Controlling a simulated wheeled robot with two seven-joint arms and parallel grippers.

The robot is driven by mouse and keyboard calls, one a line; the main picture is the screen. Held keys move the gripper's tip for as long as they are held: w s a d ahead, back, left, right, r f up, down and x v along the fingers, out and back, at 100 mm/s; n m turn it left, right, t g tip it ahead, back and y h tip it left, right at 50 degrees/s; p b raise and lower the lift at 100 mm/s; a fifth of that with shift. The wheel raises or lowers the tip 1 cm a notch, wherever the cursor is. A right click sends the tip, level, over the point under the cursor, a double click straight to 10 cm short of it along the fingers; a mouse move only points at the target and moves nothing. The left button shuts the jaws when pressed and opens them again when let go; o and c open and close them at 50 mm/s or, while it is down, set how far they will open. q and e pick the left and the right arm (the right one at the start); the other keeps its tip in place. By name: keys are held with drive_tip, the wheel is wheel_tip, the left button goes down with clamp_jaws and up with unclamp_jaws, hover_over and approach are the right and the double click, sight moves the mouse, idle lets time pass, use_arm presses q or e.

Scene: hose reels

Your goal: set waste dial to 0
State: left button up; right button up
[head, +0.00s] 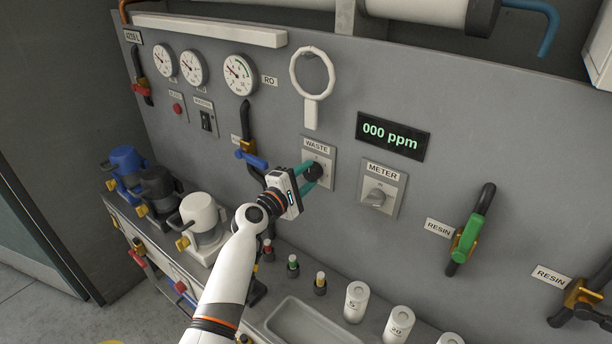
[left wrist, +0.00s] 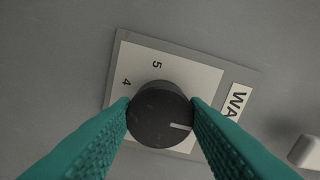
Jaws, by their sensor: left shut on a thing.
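The waste dial (head: 313,172) is a black round knob on a light plate under a "WASTE" label (head: 317,146) on the grey panel. In the left wrist view the dial (left wrist: 158,112) shows a white pointer line toward its lower right. The numbers 5 and 4 show on the plate (left wrist: 170,66) above and left of it; other marks are hidden. My left gripper (head: 311,176) has teal fingers, one on each side of the dial, shut on it; they also show in the left wrist view (left wrist: 160,105). My right gripper is not in view.
The meter knob (head: 376,197) sits right of the dial, below a display (head: 393,135) reading "000 ppm". A blue-handled valve (head: 251,156) is to the left. A shelf with a sink (head: 310,322) and white bottles (head: 356,302) lies below.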

use_arm(q)
drive_tip(key=shift+f, duration=0.1)
drive_tip(key=o, duration=1)
drive_tip(key=shift+c, duration=0.2)
drive_tip(key=b+v, duration=0.1)
drive_tip(key=v, duration=1.1)
drive_tip(key=shift+b, duration=0.3)
